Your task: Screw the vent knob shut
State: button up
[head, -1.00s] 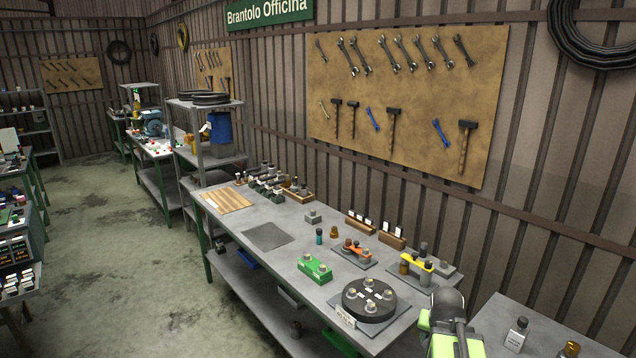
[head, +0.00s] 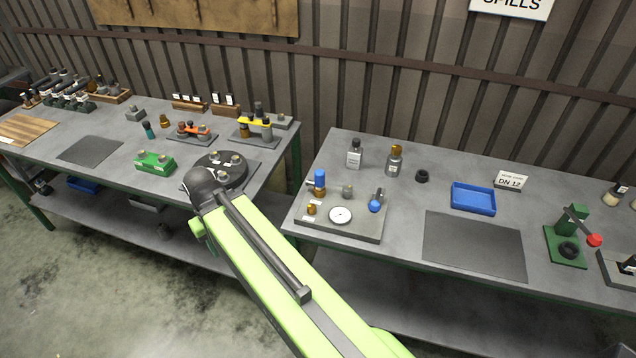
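I cannot tell for sure which part is the vent knob. A grey plate (head: 365,232) on the right bench carries small fittings. Among them are an upright blue-topped brass fitting (head: 320,182), a blue ball-like knob (head: 375,206) on a metal piece, a small brass piece (head: 311,208), a grey fitting (head: 347,191) and a white disc (head: 340,215). My green arm crosses the lower middle of the head view, and its dark rounded joint overlaps the left bench's front edge. My gripper does not show.
The right bench (head: 410,185) also holds two bottles (head: 354,155) (head: 394,162), a blue tray (head: 473,199), a dark mat (head: 474,246) and a green press (head: 568,238) with a red knob. A gap separates it from the left bench (head: 100,180), which carries a black round fixture (head: 232,176).

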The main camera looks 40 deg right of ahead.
aim_at(311, 208)
jog(key=z, duration=0.6)
jog(key=i, duration=0.2)
jog(key=z, duration=0.8)
